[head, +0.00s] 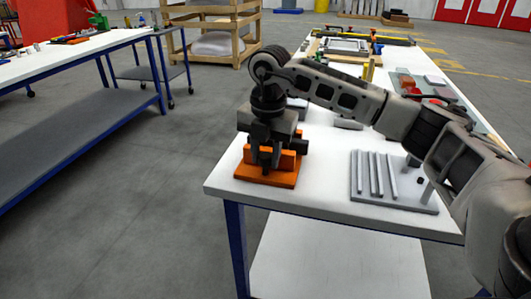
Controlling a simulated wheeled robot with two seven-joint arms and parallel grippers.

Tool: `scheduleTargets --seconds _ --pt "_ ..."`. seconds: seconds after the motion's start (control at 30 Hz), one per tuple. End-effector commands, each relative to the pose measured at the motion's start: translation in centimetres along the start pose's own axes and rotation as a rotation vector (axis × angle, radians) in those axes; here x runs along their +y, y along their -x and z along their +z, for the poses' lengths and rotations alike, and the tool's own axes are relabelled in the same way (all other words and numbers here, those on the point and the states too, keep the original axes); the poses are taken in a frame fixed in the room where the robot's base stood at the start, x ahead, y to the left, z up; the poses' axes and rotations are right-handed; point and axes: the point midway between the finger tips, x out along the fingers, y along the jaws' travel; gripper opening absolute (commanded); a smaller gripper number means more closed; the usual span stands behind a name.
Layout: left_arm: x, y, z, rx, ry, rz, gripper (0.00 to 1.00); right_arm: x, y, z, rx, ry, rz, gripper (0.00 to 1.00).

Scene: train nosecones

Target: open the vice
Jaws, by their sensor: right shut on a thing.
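The vice (262,176), with an orange base and orange jaw blocks, sits at the near left corner of the white table (330,222). My right gripper (266,160) points down over it from above, with its arm reaching in from the right. It is shut on a part of the vice; the gripper itself covers which part, and the gap between the jaws is largely hidden. My left gripper is not in view.
A grey plate with upright pins and several bars (392,184) lies right of the vice. Small grey blocks (348,124) lie behind. Trays and tools fill the table's far end. The table edge is close to the vice. Another workbench (70,52) stands left across open floor.

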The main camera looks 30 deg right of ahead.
Motion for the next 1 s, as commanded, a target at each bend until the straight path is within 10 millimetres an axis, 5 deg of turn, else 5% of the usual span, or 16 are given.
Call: scheduleTargets --seconds 0.3,0.6,0.63,0.7,1.0 --pt "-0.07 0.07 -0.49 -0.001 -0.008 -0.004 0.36 0.02 0.08 0.02 0.013 0.257 0.0 0.08" --pt "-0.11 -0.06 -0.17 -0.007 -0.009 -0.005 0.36 0.04 0.06 0.02 0.013 0.275 0.002 0.08" --pt "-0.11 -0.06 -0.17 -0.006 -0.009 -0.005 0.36 0.04 0.06 0.02 0.012 0.275 0.002 0.33" --pt "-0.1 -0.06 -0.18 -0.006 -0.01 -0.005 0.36 0.04 0.06 0.02 0.012 0.275 0.002 0.52" --pt "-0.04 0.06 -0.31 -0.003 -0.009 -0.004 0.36 0.04 0.15 0.03 0.012 0.273 0.001 0.52"
